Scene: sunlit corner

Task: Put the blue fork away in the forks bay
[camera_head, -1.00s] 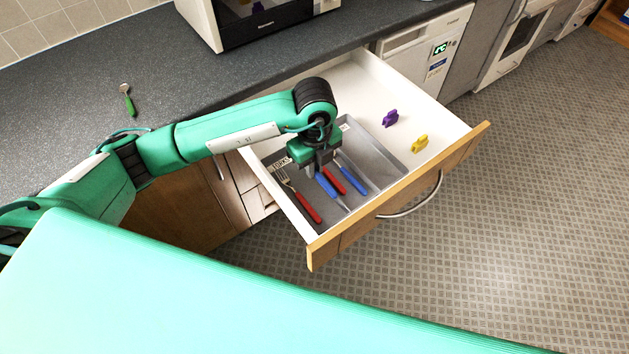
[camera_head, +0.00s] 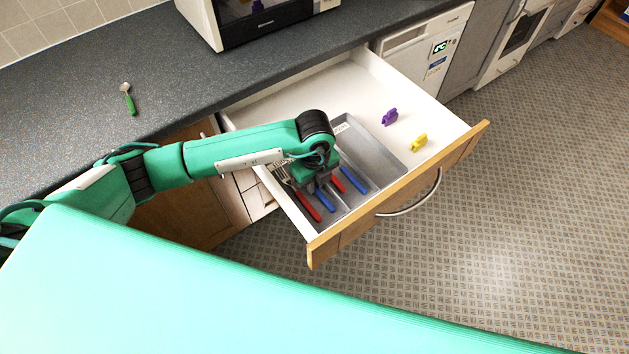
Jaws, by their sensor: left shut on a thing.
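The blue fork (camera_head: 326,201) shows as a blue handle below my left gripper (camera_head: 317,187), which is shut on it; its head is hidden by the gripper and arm. It is low over the left part of the grey cutlery tray (camera_head: 375,148). A red-handled fork (camera_head: 309,206) lies just left of it in the leftmost bay, the forks bay, whose label is now covered by my arm. I cannot tell whether the blue fork touches the tray. My right gripper is out of view.
The tray sits in an open drawer (camera_head: 463,150). Another blue handle (camera_head: 354,179) and a red handle (camera_head: 353,182) lie in bays to the right. Purple (camera_head: 389,117) and yellow (camera_head: 419,142) clips lie on the drawer floor. A green-handled spoon (camera_head: 129,101) lies on the counter.

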